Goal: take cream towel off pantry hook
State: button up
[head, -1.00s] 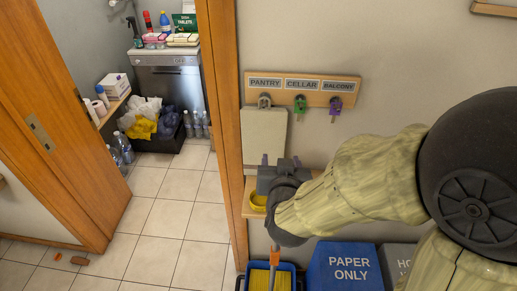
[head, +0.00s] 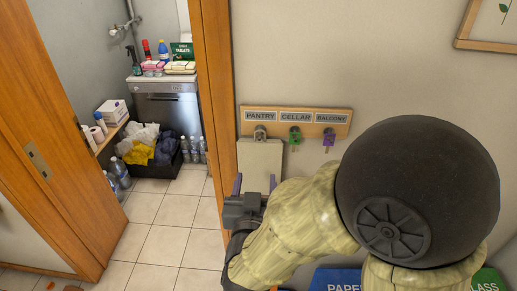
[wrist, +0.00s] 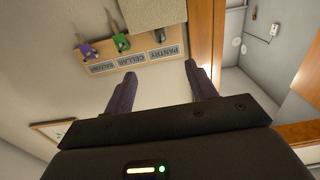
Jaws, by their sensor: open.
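The cream towel (head: 260,160) hangs flat against the wall from the pantry hook (head: 260,132), under the PANTRY label. Its lower end is hidden behind my gripper. In the wrist view, which is upside down, part of the towel (wrist: 160,14) shows at the top edge, beside the grey pantry hook (wrist: 122,42). My gripper (head: 254,184) is open and empty at the towel's lower part, with one purple finger toward each side edge in the head view. My gripper (wrist: 160,72) also shows in the wrist view with its fingers apart. I cannot tell its distance from the towel.
The hook board (head: 295,122) also carries a green item (head: 295,138) at CELLAR and a purple one (head: 328,138) at BALCONY. A wooden door frame (head: 218,120) stands close left of the towel. A blue paper bin (head: 335,280) is below.

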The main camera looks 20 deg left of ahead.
aim_at(260, 138)
jog(key=p+x, duration=0.7)
jog(key=x, duration=0.8)
jog(key=shift+w+a+f, duration=0.1)
jog(key=shift+w+a, duration=0.15)
jog(key=shift+w, duration=0.45)
jog(key=c, duration=1.1)
jog(key=shift+r, duration=0.45)
jog(key=shift+s, duration=0.2)
